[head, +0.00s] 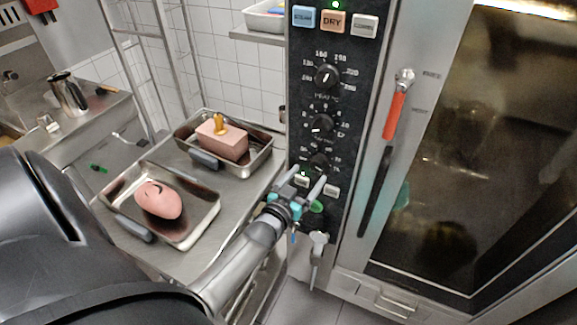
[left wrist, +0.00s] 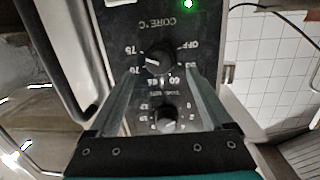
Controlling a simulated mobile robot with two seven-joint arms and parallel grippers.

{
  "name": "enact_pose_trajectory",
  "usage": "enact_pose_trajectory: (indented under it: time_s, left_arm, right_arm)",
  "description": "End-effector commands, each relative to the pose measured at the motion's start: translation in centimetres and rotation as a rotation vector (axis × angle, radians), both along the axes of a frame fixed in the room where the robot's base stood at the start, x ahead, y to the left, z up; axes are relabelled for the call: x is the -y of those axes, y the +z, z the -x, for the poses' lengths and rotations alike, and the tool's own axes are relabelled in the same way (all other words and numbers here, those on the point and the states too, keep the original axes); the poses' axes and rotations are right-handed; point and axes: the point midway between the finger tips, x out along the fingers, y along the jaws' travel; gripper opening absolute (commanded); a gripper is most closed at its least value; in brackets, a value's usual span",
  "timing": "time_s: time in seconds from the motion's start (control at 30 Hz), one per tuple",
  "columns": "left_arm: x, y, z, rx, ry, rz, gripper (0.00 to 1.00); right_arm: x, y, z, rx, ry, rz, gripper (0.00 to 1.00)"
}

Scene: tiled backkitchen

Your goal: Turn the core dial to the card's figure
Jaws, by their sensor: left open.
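The core dial (left wrist: 157,58) is a round black knob under upside-down "CORE °C" lettering in the left wrist view. Figures such as 75, 70 and 60 and the word OFF ring it. Its pale pointer mark is small, and I cannot tell its exact setting. In the head view the core dial (head: 318,161) is the lowest on the black panel, partly behind my gripper. My left gripper (head: 308,183) is open, its fingers pointing at the panel. In the left wrist view the fingertips (left wrist: 165,75) lie on either side near the dial; contact is unclear. I see no readable card.
Another dial (left wrist: 165,115) lies between the fingers in the wrist view. The upper dial (head: 327,76) and middle dial (head: 322,123) sit above. An orange-and-black handle (head: 395,110) and glass oven door are right. Pans with a pink block (head: 222,140) and pink lump (head: 158,200) stand left.

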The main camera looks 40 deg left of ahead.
Motion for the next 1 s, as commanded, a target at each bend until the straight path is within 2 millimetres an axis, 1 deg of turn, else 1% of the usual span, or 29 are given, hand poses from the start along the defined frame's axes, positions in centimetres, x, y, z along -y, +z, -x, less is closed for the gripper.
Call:
enact_pose_trajectory:
  time_s: [0.03, 0.3, 0.5, 0.7, 1.0]
  left_arm:
    - [0.2, 0.1, 1.0, -0.002, 0.000, 0.000, 0.84]
    - [0.9, 0.4, 5.7, 0.000, 0.000, 0.000, 0.84]
    - [1.3, 0.7, 8.4, 0.002, 0.000, -0.001, 0.84]
    - [1.5, 0.9, 9.6, 0.005, 0.000, -0.002, 0.84]
    - [1.6, 0.9, 9.8, 0.005, 0.000, -0.002, 0.84]
  right_arm:
    - [0.0, 0.2, 0.0, 0.000, 0.000, 0.000, 0.50]
    - [0.0, 0.4, 0.0, 0.000, 0.000, 0.000, 0.50]
    - [0.0, 0.4, 0.0, 0.000, 0.000, 0.000, 0.50]
    - [0.0, 0.4, 0.0, 0.000, 0.000, 0.000, 0.50]
    - [0.0, 0.4, 0.0, 0.000, 0.000, 0.000, 0.50]
